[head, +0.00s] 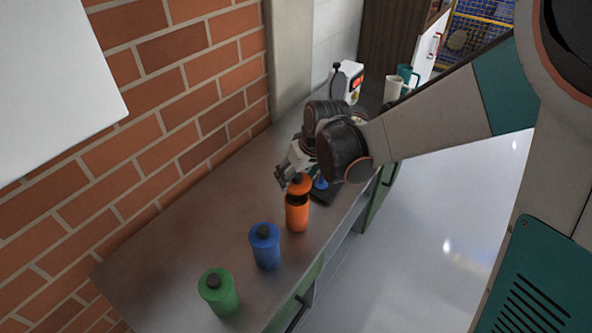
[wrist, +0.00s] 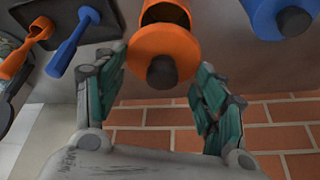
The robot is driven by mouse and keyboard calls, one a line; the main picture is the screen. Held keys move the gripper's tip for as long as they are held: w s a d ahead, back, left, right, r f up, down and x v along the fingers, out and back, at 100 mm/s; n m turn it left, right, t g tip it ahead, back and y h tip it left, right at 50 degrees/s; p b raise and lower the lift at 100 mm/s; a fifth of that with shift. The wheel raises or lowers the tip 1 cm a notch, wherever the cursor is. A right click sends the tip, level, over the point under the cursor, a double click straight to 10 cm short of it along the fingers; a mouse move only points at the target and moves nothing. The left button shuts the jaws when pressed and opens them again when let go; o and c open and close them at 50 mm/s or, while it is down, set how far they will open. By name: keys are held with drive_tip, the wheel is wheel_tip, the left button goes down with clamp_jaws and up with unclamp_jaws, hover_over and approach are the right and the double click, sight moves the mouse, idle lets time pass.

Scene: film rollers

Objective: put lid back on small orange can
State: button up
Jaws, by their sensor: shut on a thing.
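The small orange can (head: 296,214) stands upright on the counter, and its open top shows in the wrist view (wrist: 165,12). Its orange lid (head: 299,184) with a dark knob is just above the can, with a dark gap between them. In the wrist view the lid (wrist: 150,45) sits between the fingertips of my gripper (wrist: 162,62), which is shut on it by its rim. In the head view my gripper (head: 284,176) is at the left of the lid, and its far finger is hard to make out.
A blue can (head: 265,247) and a green can (head: 218,292), both lidded, stand nearer on the counter (head: 180,235). A dark tray (head: 328,193) with a blue tool is close behind the orange can. A brick wall (head: 190,90) borders the counter on the left.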

drive_tip(key=shift+f+b, duration=1.8)
drive_tip(key=shift+f, duration=0.8)
drive_tip(key=shift+f+b, duration=0.1)
drive_tip(key=shift+b, duration=0.25)
idle(0.5)
drive_tip(key=o, duration=1.2)
drive_tip(key=o, duration=0.3)
